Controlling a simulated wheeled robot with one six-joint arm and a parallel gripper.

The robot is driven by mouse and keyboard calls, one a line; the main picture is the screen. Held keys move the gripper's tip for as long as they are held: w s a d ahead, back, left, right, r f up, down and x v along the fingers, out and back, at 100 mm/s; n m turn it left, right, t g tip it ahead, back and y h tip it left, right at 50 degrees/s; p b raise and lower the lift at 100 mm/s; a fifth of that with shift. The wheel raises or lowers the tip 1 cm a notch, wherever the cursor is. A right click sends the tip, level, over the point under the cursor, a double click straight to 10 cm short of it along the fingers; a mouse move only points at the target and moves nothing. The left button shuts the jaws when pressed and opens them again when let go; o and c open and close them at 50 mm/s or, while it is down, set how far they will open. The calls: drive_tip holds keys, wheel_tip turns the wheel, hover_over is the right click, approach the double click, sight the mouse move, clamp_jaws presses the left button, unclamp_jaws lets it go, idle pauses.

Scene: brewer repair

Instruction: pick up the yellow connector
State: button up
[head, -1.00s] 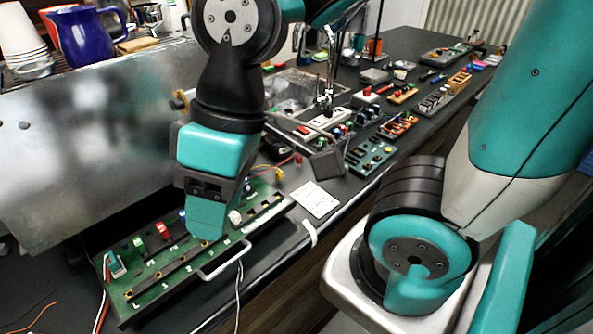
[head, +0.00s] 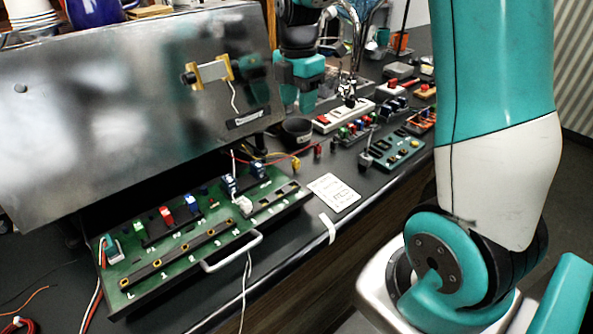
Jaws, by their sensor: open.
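The yellow connector (head: 296,164) is small and sits on the dark counter just beyond the right end of the green board, with a thin wire beside it. Nothing shows between the fingers.
The green board (head: 150,283) holds red, blue, green and white connectors and has a handle (head: 232,251) in front. A red connector (head: 318,151), a black cup (head: 297,131) and a printed card (head: 334,193) are nearby. The steel brewer body (head: 110,110) stands behind.

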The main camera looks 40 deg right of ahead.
drive_tip(key=p, duration=0.1)
approach(296, 160)
wheel_tip(296, 160, down, 5)
drive_tip(key=shift+s+d+f, duration=0.1)
drive_tip(key=shift+d+f, duration=0.05)
drive_tip(key=shift+f, duration=0.05)
wheel_tip(296, 160, down, 5)
drive_tip(key=shift+f+p, duration=0.1)
drive_tip(key=shift+p, duration=0.8)
drive_tip(key=shift+c, duration=0.2)
clamp_jaws()
